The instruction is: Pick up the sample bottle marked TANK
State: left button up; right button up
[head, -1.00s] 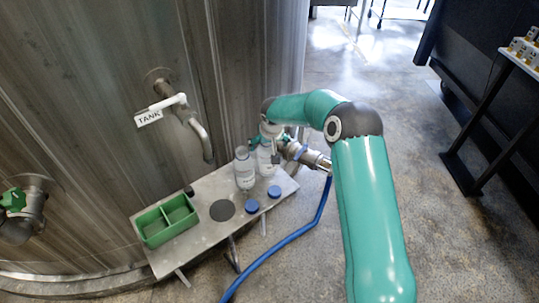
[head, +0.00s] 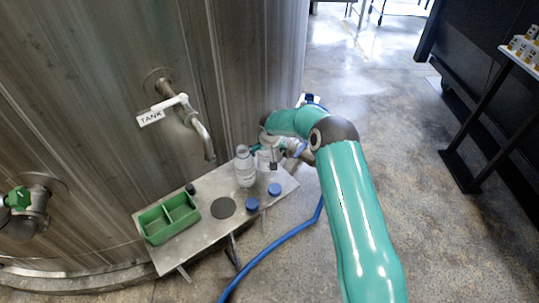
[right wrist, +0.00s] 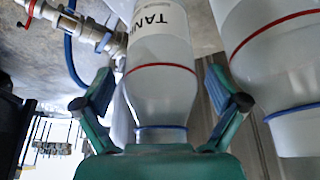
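The sample bottle marked TANK (right wrist: 162,75) is pale, with a red line and a blue ring at its neck; the end of its label is cut off in the right wrist view. My right gripper (right wrist: 160,85) is open, with its fingers on either side of this bottle and visible gaps between. In the head view my right gripper (head: 270,153) is at the right-hand bottle (head: 268,163), partly hiding it. A second bottle (head: 245,168) stands to its left on the metal shelf (head: 200,240). My left gripper is not in view.
A tap with a TANK tag (head: 151,118) hangs above. A blue hose (head: 275,241) runs along the floor. A valve (right wrist: 100,36) is close by.

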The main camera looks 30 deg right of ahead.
jog(key=c, duration=1)
jog(key=shift+o, duration=0.2)
